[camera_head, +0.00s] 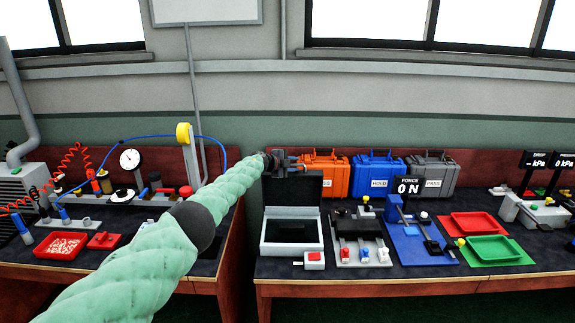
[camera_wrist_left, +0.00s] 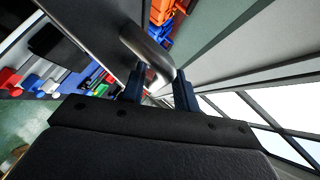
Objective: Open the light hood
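The light hood is a box with a white-framed base (camera_head: 267,246) on the right bench, and its dark lid (camera_head: 292,190) stands raised and roughly upright at the back of the base. The dark inside of the base shows. My left gripper (camera_head: 287,163) is at the top edge of the lid. In the left wrist view, a curved grey metal handle (camera_wrist_left: 148,46) on a dark panel reaches between the tips of my left gripper (camera_wrist_left: 160,76). The fingers stand apart, with a gap showing around the handle. My right gripper is not in view.
Orange (camera_head: 323,177), blue (camera_head: 377,176) and grey (camera_head: 431,175) cases stand behind, right of the lid. A red button box (camera_head: 314,260) and a small switch panel (camera_head: 361,250) sit beside the base. The left bench holds gauges and hoses.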

